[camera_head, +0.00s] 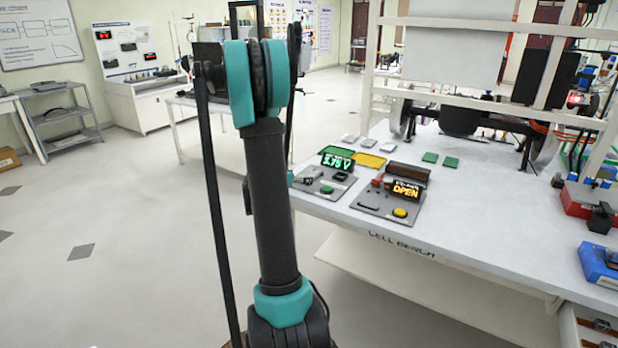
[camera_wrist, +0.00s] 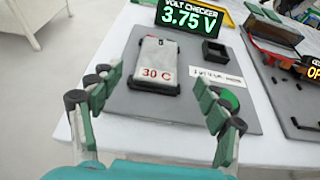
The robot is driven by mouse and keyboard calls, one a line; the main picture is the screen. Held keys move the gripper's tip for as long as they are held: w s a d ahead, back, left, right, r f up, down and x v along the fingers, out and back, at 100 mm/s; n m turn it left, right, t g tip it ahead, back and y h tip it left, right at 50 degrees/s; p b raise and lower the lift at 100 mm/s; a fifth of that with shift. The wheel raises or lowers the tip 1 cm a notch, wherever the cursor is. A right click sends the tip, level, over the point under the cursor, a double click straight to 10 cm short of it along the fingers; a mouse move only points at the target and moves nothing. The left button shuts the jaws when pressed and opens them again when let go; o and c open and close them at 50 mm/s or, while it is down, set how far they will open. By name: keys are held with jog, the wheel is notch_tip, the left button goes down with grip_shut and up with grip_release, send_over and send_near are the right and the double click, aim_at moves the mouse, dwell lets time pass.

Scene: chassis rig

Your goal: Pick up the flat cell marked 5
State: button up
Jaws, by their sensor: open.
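A silver flat cell (camera_wrist: 158,55) lies on the grey volt checker plate (camera_wrist: 122,98) in the wrist view, within a dark holder. Its visible label reads "30 C". I cannot make out a 5 on it. My gripper (camera_wrist: 156,82) is open and empty, with its green-padded fingers apart on either side of the cell's near end; the cell is not gripped. In the head view several pale flat cells (camera_head: 367,142) lie at the back of the bench, their marks too small to read. My gripper is hidden there by my arm.
The volt checker display (camera_wrist: 188,18) reads 3.75 V. A green button (camera_wrist: 229,99) and small black box (camera_wrist: 214,51) sit right of the cell. A second plate with an "OPEN" display (camera_head: 407,190), green tray (camera_head: 336,151) and yellow tray (camera_head: 369,160) stand on the white bench (camera_head: 470,220).

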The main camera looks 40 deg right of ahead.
aim_at(308, 175)
jog(key=shift+x, duration=2.7)
jog(key=shift+w, duration=0.2)
jog(key=shift+c, duration=0.3)
jog(key=c, duration=1.4)
jog(key=shift+c, duration=0.2)
